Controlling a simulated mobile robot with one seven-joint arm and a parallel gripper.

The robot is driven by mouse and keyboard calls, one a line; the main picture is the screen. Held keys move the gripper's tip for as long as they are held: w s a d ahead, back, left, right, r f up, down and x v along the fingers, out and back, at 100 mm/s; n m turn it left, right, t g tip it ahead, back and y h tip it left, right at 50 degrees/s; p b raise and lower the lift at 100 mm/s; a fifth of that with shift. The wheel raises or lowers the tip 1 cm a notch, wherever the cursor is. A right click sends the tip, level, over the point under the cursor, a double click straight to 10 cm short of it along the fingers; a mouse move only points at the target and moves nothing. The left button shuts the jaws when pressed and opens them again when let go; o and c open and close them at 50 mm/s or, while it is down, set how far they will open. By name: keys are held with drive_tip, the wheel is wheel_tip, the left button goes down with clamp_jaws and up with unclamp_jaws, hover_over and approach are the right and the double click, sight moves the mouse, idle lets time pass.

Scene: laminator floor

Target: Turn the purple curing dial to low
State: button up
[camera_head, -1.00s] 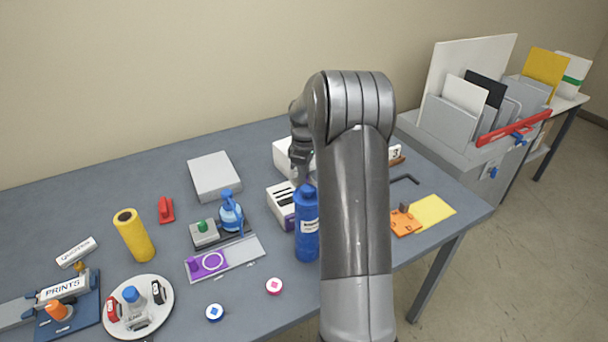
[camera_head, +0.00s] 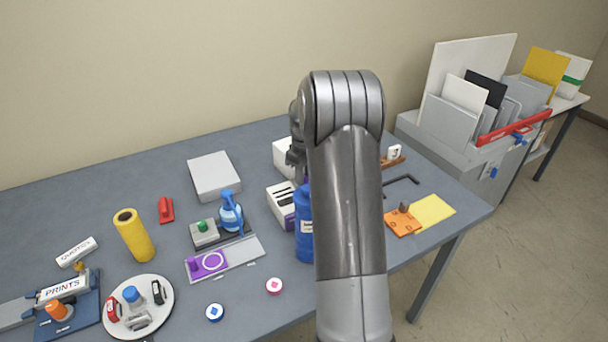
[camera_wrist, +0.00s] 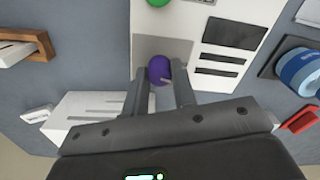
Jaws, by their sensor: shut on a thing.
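The purple curing dial (camera_wrist: 159,69) is a round purple knob on a grey plate of a white panel in the wrist view. My gripper (camera_wrist: 160,82) is shut on it, one finger on each side. A small pale pointer mark shows at the knob's lower right. In the head view my gripper (camera_head: 297,160) is at the white unit (camera_head: 283,197) behind the blue bottle. My arm hides the dial there.
A green knob (camera_wrist: 158,2) and dark slots (camera_wrist: 218,58) lie on the same panel. The blue bottle (camera_head: 304,240) stands close in front.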

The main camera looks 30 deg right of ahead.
drive_tip(key=m, duration=0.3)
drive_tip(key=shift+m, duration=2.1)
drive_tip(key=o, duration=1)
drive_tip(key=shift+r, duration=0.1)
wheel_tip(320, 180, up, 11)
drive_tip(key=shift+f, duration=0.2)
